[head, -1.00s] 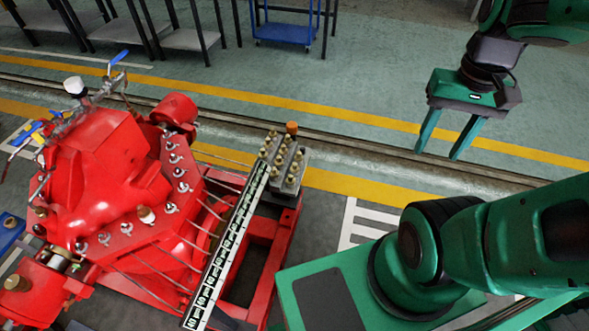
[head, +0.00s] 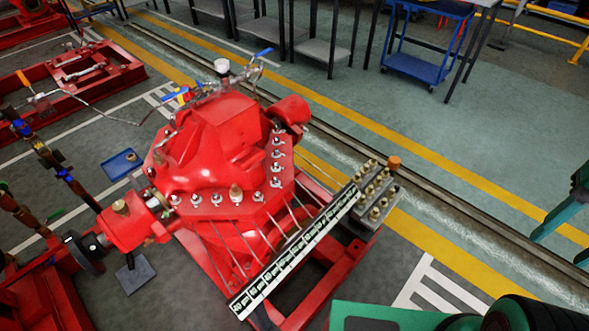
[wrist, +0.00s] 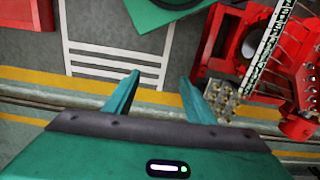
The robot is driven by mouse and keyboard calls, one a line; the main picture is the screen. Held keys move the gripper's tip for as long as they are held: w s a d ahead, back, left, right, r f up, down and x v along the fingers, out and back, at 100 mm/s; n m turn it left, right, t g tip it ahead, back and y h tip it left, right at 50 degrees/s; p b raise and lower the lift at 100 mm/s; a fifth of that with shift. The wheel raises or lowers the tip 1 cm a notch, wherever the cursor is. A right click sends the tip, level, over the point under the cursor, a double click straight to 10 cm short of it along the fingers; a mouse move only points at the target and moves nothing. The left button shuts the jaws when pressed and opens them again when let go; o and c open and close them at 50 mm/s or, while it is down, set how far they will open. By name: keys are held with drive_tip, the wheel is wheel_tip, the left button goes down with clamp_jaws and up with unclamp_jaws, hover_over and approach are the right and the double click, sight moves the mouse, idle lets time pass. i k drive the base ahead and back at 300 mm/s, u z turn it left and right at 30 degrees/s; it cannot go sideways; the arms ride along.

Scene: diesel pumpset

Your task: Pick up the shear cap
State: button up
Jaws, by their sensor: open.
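I cannot tell for sure which part is the shear cap. A small orange-brown cap (head: 394,162) stands upright at the far end of a grey block (head: 372,222) on the red pumpset (head: 230,150). Several brass fittings (head: 376,190) stand on the same block. In the wrist view the block's fittings (wrist: 218,98) show just right of my gripper (wrist: 160,78), and the orange cap cannot be made out. My gripper is open and empty, with its two green fingers apart.
A labelled strip (head: 295,255) and thin rods run along the pumpset beside the block. A blue cart (head: 415,66) and grey benches (head: 318,50) stand at the back. A small blue tray (head: 122,164) lies on the floor at left. Open floor lies right of the block.

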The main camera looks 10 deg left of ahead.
sight(382, 205)
drive_tip(key=k, duration=0.5)
drive_tip(key=z, duration=1.05)
drive_tip(key=i, duration=1.45)
drive_tip(key=u, duration=2.75)
